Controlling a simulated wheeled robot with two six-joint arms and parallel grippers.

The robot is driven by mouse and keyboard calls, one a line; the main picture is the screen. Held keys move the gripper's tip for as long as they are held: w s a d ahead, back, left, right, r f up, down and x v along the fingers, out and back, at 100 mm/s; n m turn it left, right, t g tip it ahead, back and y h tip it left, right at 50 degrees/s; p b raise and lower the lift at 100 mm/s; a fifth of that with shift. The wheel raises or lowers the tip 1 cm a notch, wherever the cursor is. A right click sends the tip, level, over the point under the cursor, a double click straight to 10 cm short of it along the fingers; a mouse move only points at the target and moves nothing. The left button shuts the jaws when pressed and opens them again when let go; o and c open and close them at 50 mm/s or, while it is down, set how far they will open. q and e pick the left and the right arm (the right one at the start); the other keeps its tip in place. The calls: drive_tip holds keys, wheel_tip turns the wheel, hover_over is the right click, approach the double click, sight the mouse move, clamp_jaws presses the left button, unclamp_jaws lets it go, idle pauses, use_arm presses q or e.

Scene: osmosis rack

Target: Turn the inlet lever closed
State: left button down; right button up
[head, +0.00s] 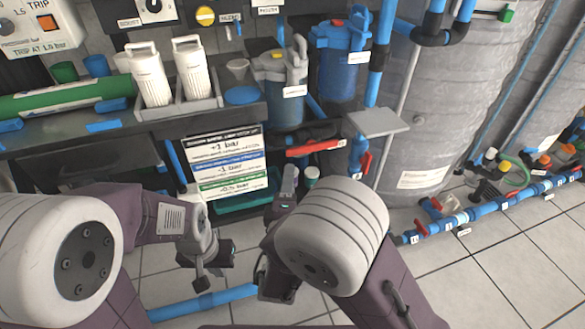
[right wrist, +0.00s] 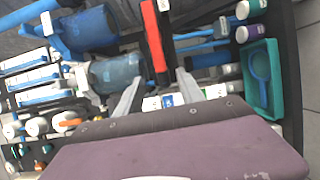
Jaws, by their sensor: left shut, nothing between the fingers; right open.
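A red lever (head: 315,147) with a small white label lies roughly crosswise in front of the filter housings in the head view. I take it for the inlet lever, but its label is too small to read. In the right wrist view the red lever (right wrist: 153,40) runs down towards the space between my open right fingers (right wrist: 157,85). Whether a finger touches it cannot be told. My right gripper (head: 289,178) is just below the lever's left end in the head view, partly hidden by its arm. My left gripper (head: 203,280) is shut and empty, low over the floor.
A grey filter housing (head: 283,95) and a blue housing (head: 338,70) stand behind the lever. A pressure sign (head: 227,160) hangs to its left. Another red lever (head: 364,163) and a grey plate (head: 377,122) are to its right. Tiled floor is open at lower right.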

sight(293, 154)
drive_tip(key=w+b, duration=0.1)
drive_tip(key=w, duration=0.1)
drive_tip(key=w+b, duration=0.1)
drive_tip(key=w, duration=0.2)
drive_tip(key=w+d+b, duration=0.1)
drive_tip(key=w, duration=0.2)
drive_tip(key=shift+w, duration=0.25)
drive_tip(key=shift+w+a+r, duration=0.1)
drive_tip(key=shift+w, duration=0.15)
clamp_jaws()
idle(0.8)
